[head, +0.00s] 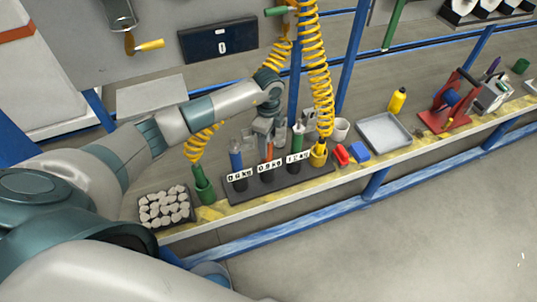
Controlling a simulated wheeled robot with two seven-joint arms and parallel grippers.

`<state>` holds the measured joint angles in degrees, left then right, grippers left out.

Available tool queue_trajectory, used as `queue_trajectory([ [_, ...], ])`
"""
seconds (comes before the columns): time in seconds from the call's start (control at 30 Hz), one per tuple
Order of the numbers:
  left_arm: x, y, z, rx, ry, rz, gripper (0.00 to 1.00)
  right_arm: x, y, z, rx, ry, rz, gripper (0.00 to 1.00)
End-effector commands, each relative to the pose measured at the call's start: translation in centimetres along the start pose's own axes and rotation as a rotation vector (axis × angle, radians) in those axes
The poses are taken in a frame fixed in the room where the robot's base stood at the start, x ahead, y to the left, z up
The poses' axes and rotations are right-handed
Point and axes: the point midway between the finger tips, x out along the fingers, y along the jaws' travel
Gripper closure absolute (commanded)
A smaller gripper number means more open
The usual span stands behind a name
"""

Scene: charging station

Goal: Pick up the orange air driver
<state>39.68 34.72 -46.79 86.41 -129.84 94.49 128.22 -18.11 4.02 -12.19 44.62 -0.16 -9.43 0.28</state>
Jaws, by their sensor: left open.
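The orange air driver (269,152) stands upright in the middle slot of a dark rack (237,196), behind the 0.9 kg label. My left gripper (268,146) points down right at the top of the orange driver and is open. Its fingers partly cover the driver, and I cannot tell whether they touch it. A blue driver (236,157) stands in the left slot and a green one (297,140) in the right slot. My right gripper is not in view.
Yellow coiled hoses (318,75) hang close behind and right of my left gripper. A tray of pale pieces (166,207) sits left of the rack. Red (341,154) and blue (359,151) blocks, a grey tray (384,132) and a yellow bottle (397,101) lie to the right.

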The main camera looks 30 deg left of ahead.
Motion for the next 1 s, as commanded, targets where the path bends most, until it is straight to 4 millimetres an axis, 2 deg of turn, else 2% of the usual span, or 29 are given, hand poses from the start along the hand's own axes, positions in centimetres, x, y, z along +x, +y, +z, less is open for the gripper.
queue_trajectory([
  [0.13, 0.4, 0.0, 0.0, 0.001, 0.000, 0.000, 0.47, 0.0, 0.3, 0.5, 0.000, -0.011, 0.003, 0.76],
  [0.5, 0.3, 0.0, 0.0, 0.001, 0.000, -0.001, 0.47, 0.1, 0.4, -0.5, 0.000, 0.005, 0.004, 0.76],
  [0.53, 0.3, 0.0, 0.0, 0.001, 0.000, -0.001, 0.50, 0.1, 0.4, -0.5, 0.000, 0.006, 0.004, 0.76],
  [0.57, 0.3, 0.0, 0.0, 0.001, 0.000, -0.001, 0.57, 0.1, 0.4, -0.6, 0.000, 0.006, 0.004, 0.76],
  [0.73, 0.3, 0.0, 0.0, 0.001, 0.000, -0.001, 0.97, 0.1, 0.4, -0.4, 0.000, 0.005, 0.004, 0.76],
  [0.77, 0.3, 0.0, 0.0, 0.001, 0.000, -0.001, 1.00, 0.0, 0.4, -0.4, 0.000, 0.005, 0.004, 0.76],
  [1.0, 0.3, 0.0, 0.0, 0.001, 0.000, -0.001, 1.00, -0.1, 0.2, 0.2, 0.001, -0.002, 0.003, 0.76],
])
